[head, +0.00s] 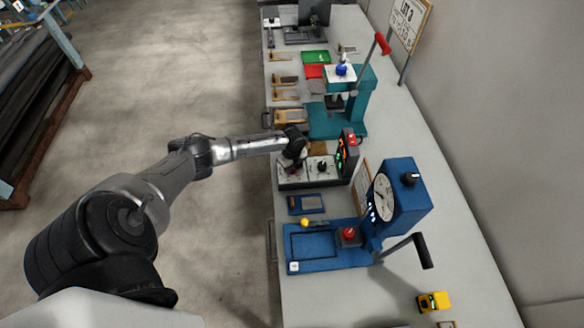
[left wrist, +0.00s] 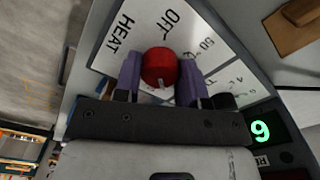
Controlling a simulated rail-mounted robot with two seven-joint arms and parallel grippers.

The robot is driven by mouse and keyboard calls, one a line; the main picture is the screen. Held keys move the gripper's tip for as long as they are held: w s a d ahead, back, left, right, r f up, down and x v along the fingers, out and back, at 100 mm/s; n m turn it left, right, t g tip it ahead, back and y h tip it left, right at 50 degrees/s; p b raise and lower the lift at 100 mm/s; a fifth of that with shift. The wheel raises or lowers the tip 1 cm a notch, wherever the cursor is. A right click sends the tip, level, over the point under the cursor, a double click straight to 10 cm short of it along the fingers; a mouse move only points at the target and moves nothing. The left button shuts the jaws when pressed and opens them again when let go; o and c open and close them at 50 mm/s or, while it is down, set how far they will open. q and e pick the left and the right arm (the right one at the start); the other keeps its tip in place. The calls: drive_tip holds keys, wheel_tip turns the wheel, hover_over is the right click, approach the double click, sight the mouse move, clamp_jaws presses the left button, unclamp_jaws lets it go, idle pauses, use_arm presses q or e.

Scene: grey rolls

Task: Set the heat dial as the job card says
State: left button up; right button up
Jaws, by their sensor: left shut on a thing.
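The red heat dial (left wrist: 158,66) sits on a white panel (left wrist: 110,50) lettered HEAT, with OFF and 50 among the marks around it. A pale pointer mark shows on the dial's side nearest the gripper. My left gripper (left wrist: 160,78) is shut on the dial, one purple finger on each side. In the head view my left gripper (head: 294,165) is over the left part of the control box (head: 296,184) and hides the dial. A posted card (head: 408,20) stands at the back right; its small writing is unreadable. My right gripper is not in view.
A black knob (head: 322,167) is beside my gripper on the box. A lit display (head: 346,152) rises behind it; a green digit (left wrist: 261,132) shows in the wrist view. A teal press (head: 345,110) and a blue press (head: 395,195) flank the box on the bench.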

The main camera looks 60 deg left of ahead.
use_arm(q)
drive_tip(key=m, duration=0.2)
drive_tip(key=shift+m+b, duration=0.3)
drive_tip(key=shift+b, duration=0.05)
drive_tip(key=shift+m, duration=0.6)
drive_tip(key=o, duration=0.9)
drive_tip(key=shift+r, duration=0.25)
wheel_tip(320, 180, up, 13)
drive_tip(key=shift+r+p, duration=0.2)
drive_tip(key=shift+p, duration=0.1)
